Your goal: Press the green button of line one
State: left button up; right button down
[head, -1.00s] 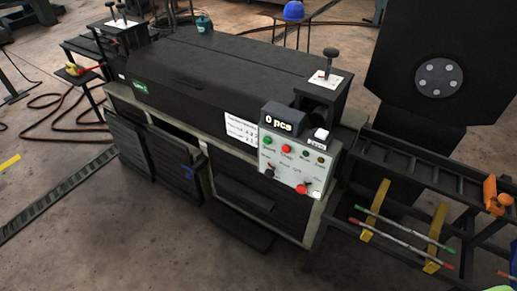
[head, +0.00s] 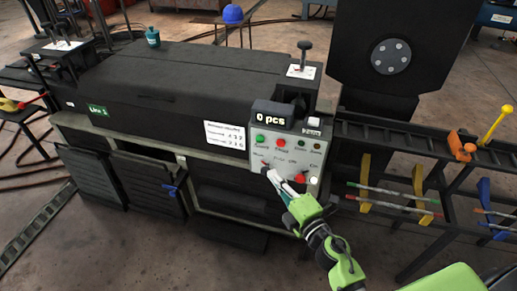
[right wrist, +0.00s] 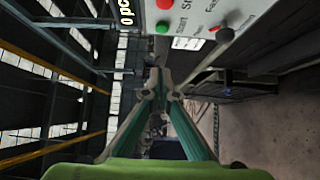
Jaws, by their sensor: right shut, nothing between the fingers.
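The green button (head: 260,139) is at the upper left of the light grey control panel (head: 304,158) on the front of the black machine. It also shows in the right wrist view (right wrist: 162,27), top centre, beside the word Start. A red button (head: 281,142) is just right of it, and the counter above reads 0 pcs. My right gripper (head: 270,174) is shut and empty, in front of the panel's lower left, below the green button. In the right wrist view its fingertips (right wrist: 160,82) meet below the button in the picture, apart from it. My left gripper is out of view.
A black knob (right wrist: 224,35) and a red switch (head: 299,178) are on the lower panel. A green line sign (head: 97,110) is on the machine's left; its number is hard to read. A rack with yellow brackets (head: 419,189) and rods stands right. The floor in front is clear.

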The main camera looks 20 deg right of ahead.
jog(key=shift+d, duration=0.1)
jog(key=shift+w, duration=0.1)
send_near(256, 139)
jog(key=w+a, duration=0.2)
jog(key=a, duration=0.1)
jog(key=w, duration=0.1)
jog(key=w+d, duration=0.2)
jog(key=shift+w+f, duration=0.1)
jog(key=shift+w, duration=0.25)
